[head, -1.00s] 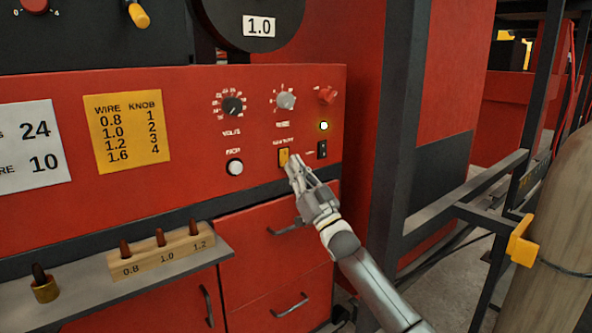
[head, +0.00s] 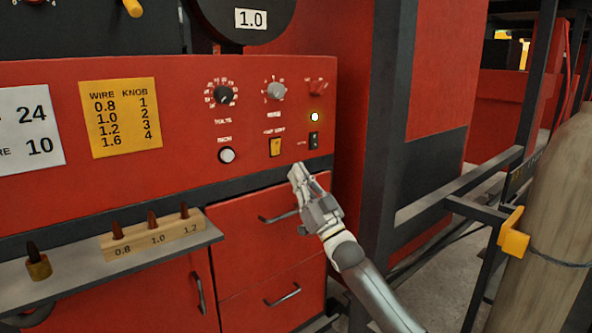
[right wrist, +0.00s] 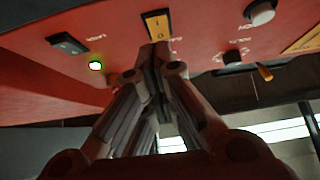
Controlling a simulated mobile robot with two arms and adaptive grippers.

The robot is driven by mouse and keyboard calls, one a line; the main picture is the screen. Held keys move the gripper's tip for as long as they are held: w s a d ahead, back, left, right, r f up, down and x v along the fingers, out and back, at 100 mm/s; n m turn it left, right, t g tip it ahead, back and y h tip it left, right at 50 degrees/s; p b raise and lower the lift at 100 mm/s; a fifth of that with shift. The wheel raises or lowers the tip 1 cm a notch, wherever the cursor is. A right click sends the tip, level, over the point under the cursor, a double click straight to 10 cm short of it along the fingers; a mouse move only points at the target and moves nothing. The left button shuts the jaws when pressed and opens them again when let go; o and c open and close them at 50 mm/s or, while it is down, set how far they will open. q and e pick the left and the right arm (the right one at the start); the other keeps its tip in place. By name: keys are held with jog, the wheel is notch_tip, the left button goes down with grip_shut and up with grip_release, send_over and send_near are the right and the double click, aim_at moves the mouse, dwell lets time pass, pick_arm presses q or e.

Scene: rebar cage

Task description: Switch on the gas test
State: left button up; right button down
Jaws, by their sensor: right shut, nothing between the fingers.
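The yellow rocker switch (head: 275,147), under a small blurred label, is on the red panel (head: 180,85) of the machine. In the right wrist view the yellow switch (right wrist: 157,24) shows I and O marks. Which side is pressed I cannot tell. My right gripper (head: 295,171) is shut and empty, just below and right of the switch. In the right wrist view its fingertips (right wrist: 153,58) point up at the switch's lower end; whether they touch it is unclear. My left gripper is not in view.
A black switch (head: 314,141) and a lit lamp (head: 314,117) are right of the yellow switch. A white button (head: 227,156) is to its left, with knobs above. Drawer handles (head: 279,217) are below. A dark frame post (head: 389,140) and a tan cylinder (head: 553,220) stand right.

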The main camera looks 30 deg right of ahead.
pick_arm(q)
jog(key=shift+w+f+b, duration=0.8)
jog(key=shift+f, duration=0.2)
pick_arm(e)
jog(key=s+f, duration=0.4)
jog(key=f, duration=0.1)
jog(key=shift+d+f, duration=0.15)
jog(key=shift+f, duration=0.05)
jog(key=shift+w, duration=0.1)
